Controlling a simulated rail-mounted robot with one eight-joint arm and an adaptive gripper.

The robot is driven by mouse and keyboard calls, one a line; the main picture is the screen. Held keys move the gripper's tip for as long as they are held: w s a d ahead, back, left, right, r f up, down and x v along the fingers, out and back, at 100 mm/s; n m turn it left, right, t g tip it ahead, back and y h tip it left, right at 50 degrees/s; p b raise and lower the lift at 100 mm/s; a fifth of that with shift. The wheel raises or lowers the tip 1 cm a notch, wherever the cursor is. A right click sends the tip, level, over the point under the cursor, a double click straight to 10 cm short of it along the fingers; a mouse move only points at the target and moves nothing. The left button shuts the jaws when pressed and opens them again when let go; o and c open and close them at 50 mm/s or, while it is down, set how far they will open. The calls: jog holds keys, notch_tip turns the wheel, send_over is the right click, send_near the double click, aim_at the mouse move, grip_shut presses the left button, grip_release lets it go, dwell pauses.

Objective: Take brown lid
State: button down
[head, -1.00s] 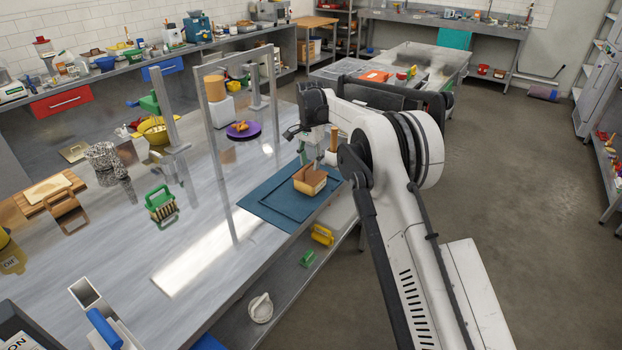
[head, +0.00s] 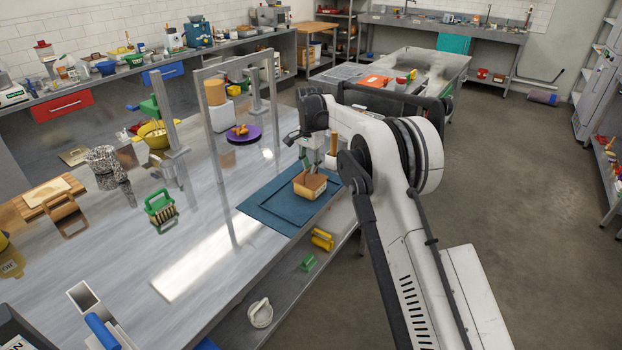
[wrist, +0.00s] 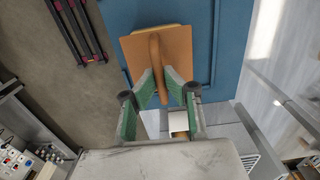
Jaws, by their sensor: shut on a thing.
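The brown lid (wrist: 171,52) is a flat, square piece with a raised curved handle (wrist: 157,56) in the wrist view. It sits over a pale yellow box, whose edge shows just beyond it. In the head view the box (head: 312,191) stands on the blue mat (head: 262,207), with the brown lid (head: 311,181) at its top. My gripper (wrist: 161,92) has its green fingers closed on the lid's handle. In the head view my gripper (head: 304,158) reaches down at the box. Whether the lid is lifted off the box cannot be told.
A grey metal frame (head: 214,120) stands upright behind the mat. A purple plate (head: 246,139) sits beyond it. A green-handled brush (head: 161,208) stands left on the table. Yellow (head: 322,240) and green (head: 308,262) items lie on the lower shelf. The table's middle is clear.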

jog(key=shift+r, duration=0.85)
jog(key=shift+r+p, duration=0.65)
jog(key=shift+r, duration=1)
